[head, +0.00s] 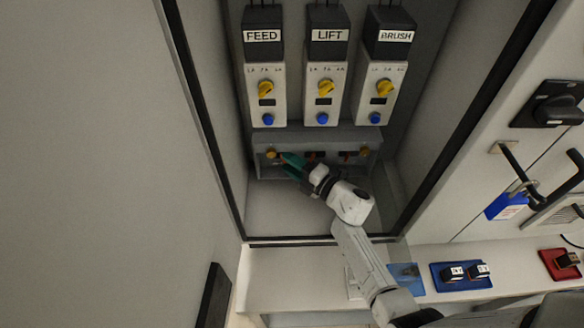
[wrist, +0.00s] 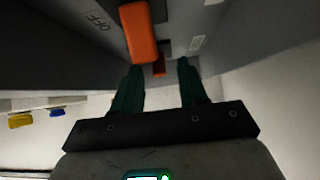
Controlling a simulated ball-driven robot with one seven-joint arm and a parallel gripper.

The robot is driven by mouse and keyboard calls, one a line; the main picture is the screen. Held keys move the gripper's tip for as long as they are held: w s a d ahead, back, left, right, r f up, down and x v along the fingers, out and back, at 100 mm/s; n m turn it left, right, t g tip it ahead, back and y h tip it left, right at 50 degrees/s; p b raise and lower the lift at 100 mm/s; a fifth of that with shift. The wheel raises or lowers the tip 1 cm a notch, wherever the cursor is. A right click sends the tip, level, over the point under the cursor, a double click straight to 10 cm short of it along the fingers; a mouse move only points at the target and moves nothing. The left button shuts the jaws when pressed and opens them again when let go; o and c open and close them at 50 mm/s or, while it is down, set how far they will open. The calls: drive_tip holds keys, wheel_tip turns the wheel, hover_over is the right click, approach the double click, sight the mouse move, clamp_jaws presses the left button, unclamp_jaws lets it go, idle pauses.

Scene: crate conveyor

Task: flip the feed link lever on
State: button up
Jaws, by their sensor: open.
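My gripper (head: 290,160) is open, its green fingers at the low grey link panel (head: 320,134) below the FEED unit. In the wrist view, a large orange lever or handle (wrist: 138,32) sticks out just beyond the left fingertip, beside an "OFF" marking. Nothing is visibly gripped, and I cannot tell whether a finger touches the orange handle.
The FEED (head: 265,90), LIFT (head: 325,90) and BRUSH (head: 380,90) units stand above the panel. Yellow-orange knobs sit at its left (head: 271,154) and right (head: 364,152). Dark cabinet frame edges flank my arm. A blue tray (head: 461,285) lies on the shelf at right.

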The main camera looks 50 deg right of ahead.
drive_tip(key=shift+a+f+b, duration=0.1)
drive_tip(key=shift+f+b, duration=0.05)
drive_tip(key=shift+b, duration=0.25)
drive_tip(key=h+b, duration=0.1)
drive_tip(key=m+b, duration=0.1)
drive_tip(key=b, duration=0.1)
drive_tip(key=shift+a+f+h, duration=0.15)
drive_tip(key=shift+a+h, duration=0.15)
drive_tip(key=shift+h, duration=0.1)
drive_tip(key=m+h+b, duration=0.1)
drive_tip(key=b, duration=0.1)
drive_tip(key=m+h+b, duration=0.1)
drive_tip(key=h+b, duration=0.1)
drive_tip(key=m+h+b, duration=0.1)
drive_tip(key=b, duration=0.1)
drive_tip(key=shift+w+a+r+g+b, duration=0.25)
drive_tip(key=shift+w+a+g+b, duration=0.05)
drive_tip(key=shift+a, duration=0.1)
drive_tip(key=shift+h, duration=0.3)
drive_tip(key=shift+w+a+m+h+b, duration=0.15)
drive_tip(key=shift+a+m+h+b, duration=0.15)
drive_tip(key=shift+b, duration=0.55)
